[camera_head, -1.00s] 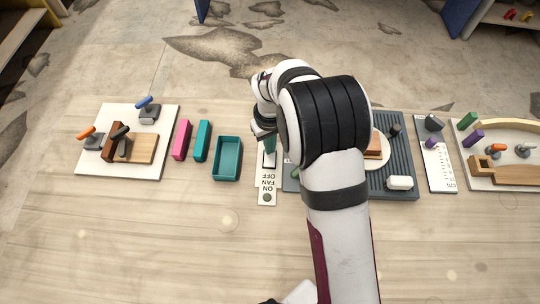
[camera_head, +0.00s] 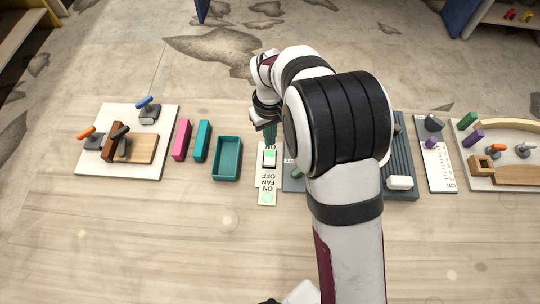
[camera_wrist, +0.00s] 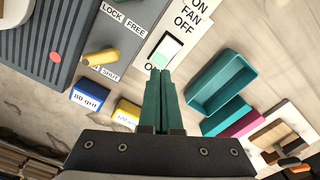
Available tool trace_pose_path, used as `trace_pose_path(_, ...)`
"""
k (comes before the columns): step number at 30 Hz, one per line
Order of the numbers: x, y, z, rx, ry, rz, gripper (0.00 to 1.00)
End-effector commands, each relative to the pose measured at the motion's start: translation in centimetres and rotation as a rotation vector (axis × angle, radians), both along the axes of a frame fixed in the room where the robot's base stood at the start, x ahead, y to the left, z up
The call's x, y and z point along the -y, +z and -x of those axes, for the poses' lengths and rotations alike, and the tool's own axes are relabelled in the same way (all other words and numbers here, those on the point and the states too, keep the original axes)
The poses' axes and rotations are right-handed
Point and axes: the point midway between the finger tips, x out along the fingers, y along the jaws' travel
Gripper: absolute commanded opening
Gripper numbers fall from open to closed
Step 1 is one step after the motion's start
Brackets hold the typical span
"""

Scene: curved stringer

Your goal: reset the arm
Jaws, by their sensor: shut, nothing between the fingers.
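My gripper (camera_head: 270,132) is shut and empty, at the top end of the white FAN ON/OFF switch plate (camera_head: 267,182) in the head view. In the wrist view its two green fingers (camera_wrist: 160,72) lie side by side, with tips just beside the rocker switch (camera_wrist: 166,48). I cannot tell whether they touch it. The rocker shows a green patch in the head view (camera_head: 269,158). A round lamp (camera_head: 267,197) at the plate's lower end looks pale green. My arm hides part of the grey grooved board (camera_head: 402,187).
Left of the switch are a teal tray (camera_head: 227,158), a teal block (camera_head: 202,141), a pink block (camera_head: 181,140) and a white clamp board (camera_head: 90,164). Right are a scale plate (camera_head: 441,178) and a curved fixture (camera_head: 505,172). The front table is clear.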

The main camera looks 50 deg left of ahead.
Motion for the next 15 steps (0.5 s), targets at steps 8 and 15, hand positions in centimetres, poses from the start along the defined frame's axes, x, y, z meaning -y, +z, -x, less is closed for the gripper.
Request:
trace_pose_path(8, 0.0, 2.0, 0.0, 0.000, -0.001, 0.000, 0.00)
trace_pose_path(15, 0.0, 2.0, 0.0, 0.000, -0.001, 0.000, 0.00)
